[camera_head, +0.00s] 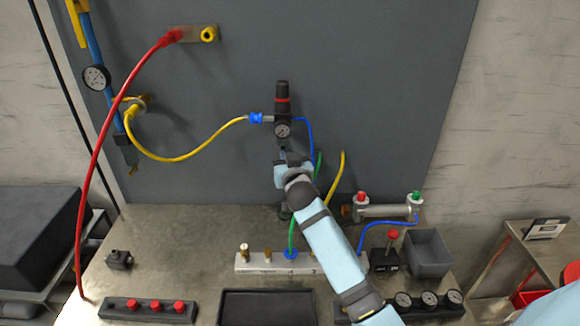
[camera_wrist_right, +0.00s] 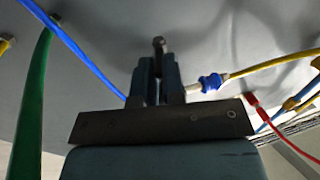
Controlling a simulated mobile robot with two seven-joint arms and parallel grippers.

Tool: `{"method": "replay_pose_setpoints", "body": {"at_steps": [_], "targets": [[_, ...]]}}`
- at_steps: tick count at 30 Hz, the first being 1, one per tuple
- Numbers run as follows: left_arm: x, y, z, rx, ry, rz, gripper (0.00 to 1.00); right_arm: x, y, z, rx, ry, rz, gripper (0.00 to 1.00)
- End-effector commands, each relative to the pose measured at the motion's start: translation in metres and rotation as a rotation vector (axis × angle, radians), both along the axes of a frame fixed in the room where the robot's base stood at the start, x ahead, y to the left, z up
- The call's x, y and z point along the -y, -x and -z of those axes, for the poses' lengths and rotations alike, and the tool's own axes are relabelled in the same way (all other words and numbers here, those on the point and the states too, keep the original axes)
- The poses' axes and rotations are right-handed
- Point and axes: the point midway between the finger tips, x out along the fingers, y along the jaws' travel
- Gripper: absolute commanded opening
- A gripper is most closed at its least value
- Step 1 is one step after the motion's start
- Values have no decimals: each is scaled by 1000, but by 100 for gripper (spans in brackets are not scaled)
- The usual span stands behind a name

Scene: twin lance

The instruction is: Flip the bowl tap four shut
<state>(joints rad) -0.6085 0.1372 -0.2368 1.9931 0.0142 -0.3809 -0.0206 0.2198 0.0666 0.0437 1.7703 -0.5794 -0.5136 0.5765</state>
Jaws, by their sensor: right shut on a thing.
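A black regulator (camera_head: 282,100) with a red band and a round gauge (camera_head: 282,131) is on the grey wall panel. My right gripper (camera_head: 282,158) is directly below the gauge, with its arm reaching up from the lower right. In the right wrist view, the two dark fingers (camera_wrist_right: 155,85) are close together on a small dark part (camera_wrist_right: 158,46) whose rounded end shows beyond the tips. It appears to be the bowl tap under the regulator; its lever angle cannot be told. The fingers hide most of it. My left gripper is not in view.
A yellow hose (camera_head: 185,158) with a blue coupling (camera_head: 256,118) joins the regulator from the left. A blue tube (camera_head: 308,130) runs down close on the right. A white fitting bar (camera_head: 258,262), black tray (camera_head: 267,305) and grey bin (camera_head: 428,253) stand on the bench.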

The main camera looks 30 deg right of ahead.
Motion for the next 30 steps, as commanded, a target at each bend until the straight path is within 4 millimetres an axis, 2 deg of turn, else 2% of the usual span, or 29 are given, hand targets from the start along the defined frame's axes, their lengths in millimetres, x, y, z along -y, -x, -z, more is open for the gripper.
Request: {"method": "replay_pose_setpoints", "body": {"at_steps": [1,9,25,26,27,28,30], "targets": [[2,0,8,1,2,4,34,-2,-1,2,6,-5,21,0],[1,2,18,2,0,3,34,-4,-2,-2,7,-1,89,0],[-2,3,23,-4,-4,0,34,-4,-3,-5,8,3,104,0],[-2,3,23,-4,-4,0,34,-4,-3,-5,8,3,104,16],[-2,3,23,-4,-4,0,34,-4,-3,-4,8,3,104,26],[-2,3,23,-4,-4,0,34,-4,-3,-4,8,3,104,32],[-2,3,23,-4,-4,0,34,-4,-2,-3,7,3,104,35]]}}
